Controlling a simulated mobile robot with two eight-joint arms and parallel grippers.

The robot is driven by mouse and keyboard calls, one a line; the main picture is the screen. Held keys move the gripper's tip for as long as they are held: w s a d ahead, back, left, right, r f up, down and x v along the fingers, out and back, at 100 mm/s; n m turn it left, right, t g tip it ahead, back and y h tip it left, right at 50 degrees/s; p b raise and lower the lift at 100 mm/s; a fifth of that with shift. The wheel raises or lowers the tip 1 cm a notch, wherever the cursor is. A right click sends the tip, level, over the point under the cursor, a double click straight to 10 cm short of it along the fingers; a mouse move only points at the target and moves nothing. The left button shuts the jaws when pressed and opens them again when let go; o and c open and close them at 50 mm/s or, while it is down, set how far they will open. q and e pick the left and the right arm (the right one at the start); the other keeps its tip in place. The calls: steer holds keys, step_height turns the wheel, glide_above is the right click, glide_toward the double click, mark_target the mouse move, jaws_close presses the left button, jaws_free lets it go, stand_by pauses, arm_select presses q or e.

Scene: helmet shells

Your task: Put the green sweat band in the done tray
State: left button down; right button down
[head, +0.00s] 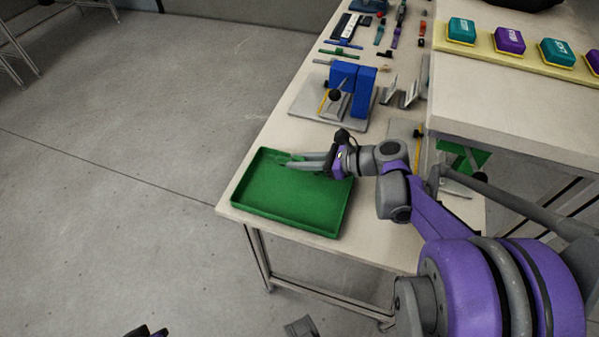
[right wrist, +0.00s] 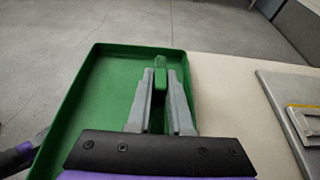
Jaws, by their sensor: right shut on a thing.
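The done tray (head: 270,211) is a green, shallow, rectangular tray on the near left corner of the table. My right gripper (head: 290,161) is over its far right part, with its fingers pointing left. In the right wrist view, my right gripper (right wrist: 160,80) is shut on the green sweat band (right wrist: 160,67), a narrow green strip between the fingers. Green on green, the band hardly shows in the head view. Whether it touches the tray floor (right wrist: 108,95) cannot be told. A dark purple part, probably my left gripper (head: 147,332), shows at the bottom edge; its fingers cannot be made out.
A blue fixture on a grey plate (head: 300,112) stands behind the tray. Farther back lie several small straps and parts. A raised pale shelf (head: 490,105) at the right carries teal and purple pads (head: 509,41). Open floor lies left of the table.

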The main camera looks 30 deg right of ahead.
mark_target(300, 179)
steer(key=shift+f+b, duration=0.5)
steer(key=shift+f, duration=1.3)
steer(key=shift+f, duration=0.2)
steer(key=c, duration=0.8)
jaws_free()
steer(key=shift+r, duration=0.1)
steer(key=shift+r, duration=0.15)
steer(key=p+v, duration=0.1)
steer(key=v, duration=0.6)
steer(key=shift+s+d, duration=0.2)
